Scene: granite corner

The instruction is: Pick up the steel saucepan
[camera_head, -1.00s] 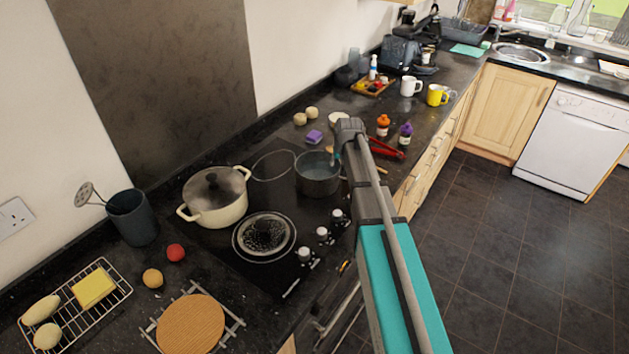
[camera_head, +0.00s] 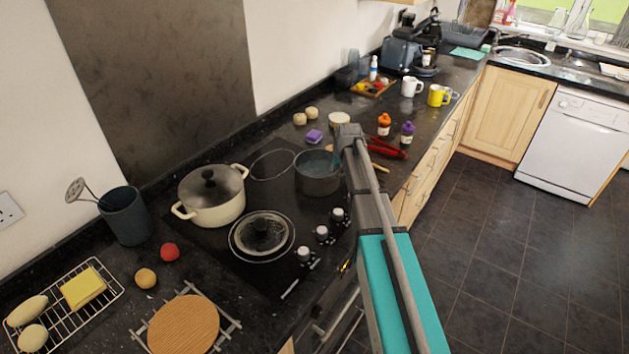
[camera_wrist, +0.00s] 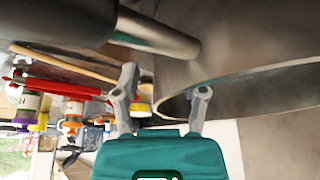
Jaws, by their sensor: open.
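The steel saucepan (camera_head: 317,182) stands upright on the back right of the black hob in the head view. In the wrist view its steel wall (camera_wrist: 240,45) and rim fill the upper right, very close. Its handle, a dark grip with a steel stem (camera_wrist: 165,36), reaches in from the upper left. My gripper (camera_wrist: 164,96) is open beside the pan. Its right finger overlaps the rim in the picture, and its left finger is by the handle side. I cannot tell whether either touches. In the head view my arm hides the handle and most of the gripper.
A cream lidded pot (camera_head: 213,195) and a glass lid (camera_head: 262,236) are on the hob left of the saucepan. Red tongs (camera_head: 386,148), an orange-capped bottle (camera_head: 384,124) and a purple-capped bottle (camera_head: 407,132) stand beyond my arm.

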